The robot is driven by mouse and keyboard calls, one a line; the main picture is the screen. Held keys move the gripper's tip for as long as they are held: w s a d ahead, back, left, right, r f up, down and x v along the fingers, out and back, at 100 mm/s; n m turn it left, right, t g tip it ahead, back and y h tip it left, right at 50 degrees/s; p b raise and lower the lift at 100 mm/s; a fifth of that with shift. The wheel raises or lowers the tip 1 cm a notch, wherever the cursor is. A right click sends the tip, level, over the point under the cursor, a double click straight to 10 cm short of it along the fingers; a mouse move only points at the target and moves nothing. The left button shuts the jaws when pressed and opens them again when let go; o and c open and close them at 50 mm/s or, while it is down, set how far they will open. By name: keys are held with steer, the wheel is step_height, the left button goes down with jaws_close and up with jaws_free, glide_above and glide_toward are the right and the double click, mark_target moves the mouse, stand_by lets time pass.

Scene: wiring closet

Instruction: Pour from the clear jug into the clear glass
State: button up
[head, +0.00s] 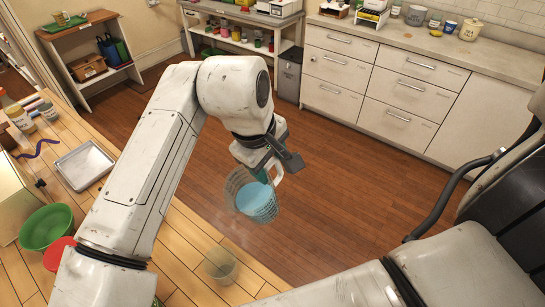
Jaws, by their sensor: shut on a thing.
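The clear jug (236,183) hangs from my gripper (270,168), tilted, with light blue liquid in it. My gripper is shut on the jug near its white handle; the fingertips are partly hidden by the wrist. The clear glass (221,265) stands on the wooden table near its right edge, below and a little left of the jug. The glass is faint, and I cannot tell whether there is liquid in it. The jug is apart from the glass, and no stream shows between them.
On the wooden table (185,275) are a metal tray (84,165), a green bowl (46,226), a red bowl (57,253) and several bottles at the left. White drawers (380,90) and a grey bin (288,75) stand at the back. The wooden floor (345,195) between is clear.

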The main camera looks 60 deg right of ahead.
steer(key=f+h, duration=0.1)
steer(key=a+f+h, duration=0.1)
steer(key=a+b, duration=0.1)
steer(key=shift+w+a+f+g+h, duration=0.1)
steer(key=shift+w+f+g+h, duration=0.2)
steer(key=shift+f+h, duration=0.1)
steer(key=a+h+b, duration=0.1)
steer(key=a+r+h+b, duration=0.1)
steer(key=a+b, duration=0.1)
steer(key=w+a+r+g+h+b, duration=0.1)
steer(key=h+b, duration=0.1)
steer(key=shift+a, duration=0.2)
steer(key=shift+w+a+h+b, duration=0.1)
steer(key=shift+a+h+b, duration=0.25)
steer(key=shift+b, duration=0.15)
steer(key=shift+w+a+r+g+h+b, duration=0.15)
steer(key=shift+a+r+g+h+b, duration=0.1)
steer(key=shift+a+h+b, duration=0.4)
steer(key=shift+w+a+r+g+h+b, duration=0.1)
steer(key=shift+a+r+g+h+b, duration=0.1)
steer(key=shift+a+h+b, duration=0.4)
stand_by(3.0)
stand_by(0.3)
